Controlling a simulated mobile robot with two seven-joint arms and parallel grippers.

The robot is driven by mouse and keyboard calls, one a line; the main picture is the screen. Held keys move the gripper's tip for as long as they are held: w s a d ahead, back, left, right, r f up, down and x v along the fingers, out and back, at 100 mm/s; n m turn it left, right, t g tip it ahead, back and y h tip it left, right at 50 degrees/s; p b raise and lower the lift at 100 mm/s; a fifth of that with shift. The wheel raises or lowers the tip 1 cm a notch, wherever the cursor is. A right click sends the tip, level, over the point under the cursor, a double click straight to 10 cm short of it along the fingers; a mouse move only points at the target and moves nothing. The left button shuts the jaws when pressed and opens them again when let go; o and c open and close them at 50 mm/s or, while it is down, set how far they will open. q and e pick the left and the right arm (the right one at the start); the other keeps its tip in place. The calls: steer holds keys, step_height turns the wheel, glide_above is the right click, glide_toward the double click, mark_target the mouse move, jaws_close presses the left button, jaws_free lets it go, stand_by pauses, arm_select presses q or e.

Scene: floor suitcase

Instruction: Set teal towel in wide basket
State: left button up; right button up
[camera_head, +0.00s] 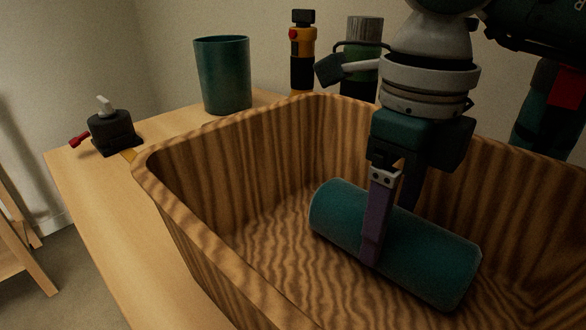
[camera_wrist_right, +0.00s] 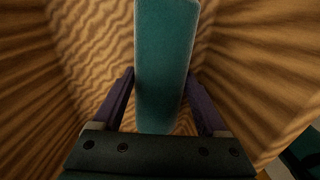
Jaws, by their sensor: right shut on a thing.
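The teal towel (camera_head: 435,262), a rolled cylinder, lies on its side inside the wide wood-patterned basket (camera_head: 250,160), low at the basket's floor. My right gripper (camera_head: 388,235) reaches down into the basket and is shut on the towel around its middle. In the right wrist view, the towel (camera_wrist_right: 165,60) lies between the two purple fingers, with the basket's striped inside behind it. Whether the towel's underside touches the floor is hidden. My left gripper is not in view.
The basket stands on a light wooden table (camera_head: 95,205). The basket walls surround my right gripper.

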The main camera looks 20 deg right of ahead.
mark_target(392, 215)
steer(key=shift+f, duration=0.1)
steer(key=shift+f, duration=0.15)
steer(key=o, duration=1.4)
steer(key=shift+r, duration=0.3)
step_height(392, 215, up, 12)
steer(key=p, duration=0.2)
steer(key=shift+p, duration=0.3)
steer(key=shift+a, duration=0.1)
